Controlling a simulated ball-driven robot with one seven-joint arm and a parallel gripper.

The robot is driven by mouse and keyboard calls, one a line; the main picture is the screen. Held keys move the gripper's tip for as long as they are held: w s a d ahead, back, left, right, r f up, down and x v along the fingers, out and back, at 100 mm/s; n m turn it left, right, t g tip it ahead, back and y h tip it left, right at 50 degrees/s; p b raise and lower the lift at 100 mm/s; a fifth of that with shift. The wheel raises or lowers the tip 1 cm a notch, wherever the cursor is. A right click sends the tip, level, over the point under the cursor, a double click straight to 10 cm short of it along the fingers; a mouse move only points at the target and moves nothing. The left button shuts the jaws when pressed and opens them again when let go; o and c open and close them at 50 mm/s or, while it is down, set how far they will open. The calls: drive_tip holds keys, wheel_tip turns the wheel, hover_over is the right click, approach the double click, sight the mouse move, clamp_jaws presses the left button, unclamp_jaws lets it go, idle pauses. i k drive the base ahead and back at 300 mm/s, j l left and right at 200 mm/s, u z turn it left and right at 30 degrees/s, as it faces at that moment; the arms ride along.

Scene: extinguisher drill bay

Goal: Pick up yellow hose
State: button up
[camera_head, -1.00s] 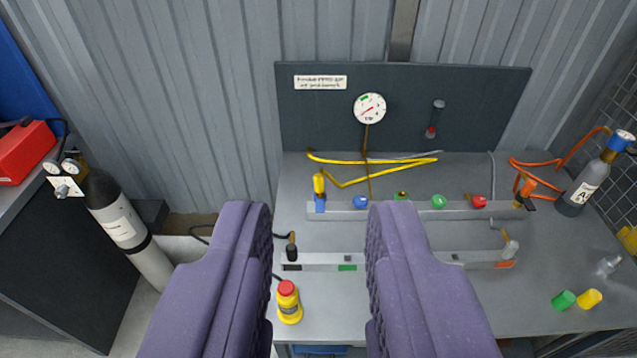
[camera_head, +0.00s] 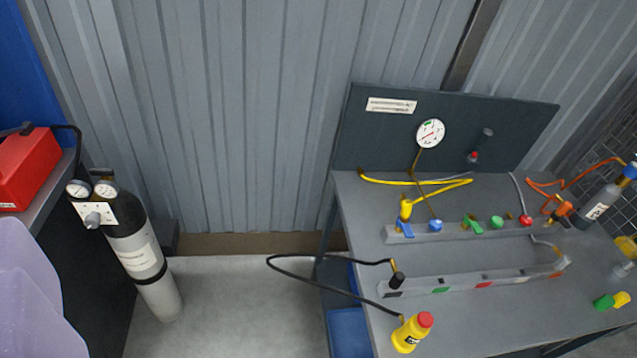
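The yellow hose (camera_head: 415,183) lies in a bent loop at the back of the grey bench (camera_head: 360,215), below the dark back panel. Its near end has a yellow fitting (camera_head: 405,208), which stands at the blue-handled valve at the left of the rear rail (camera_head: 455,230). I cannot tell whether they are joined. My gripper (camera_head: 25,290) shows only as a pale purple part at the lower left edge, far from the hose. Its fingertips are not both visible, so its opening is hidden.
A gas cylinder (camera_head: 140,250) stands at the left beside a dark cabinet with a red box (camera_head: 28,170). An orange hose (camera_head: 570,185) lies at the right. Floor between is clear.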

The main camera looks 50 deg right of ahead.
sight(406, 205)
drive_tip(key=i+j+z, duration=0.2)
drive_tip(key=i, duration=0.25)
drive_tip(key=i+j+z, duration=0.2)
drive_tip(key=i, duration=0.25)
drive_tip(key=i+z, duration=0.95)
drive_tip(key=z, duration=0.2)
drive_tip(key=i+j+z, duration=0.45)
drive_tip(key=i+z, duration=0.25)
drive_tip(key=i+j+z, duration=0.1)
drive_tip(key=z, duration=0.25)
drive_tip(key=i+j+z, duration=0.4)
drive_tip(key=k+l, duration=0.05)
drive_tip(key=l, duration=0.05)
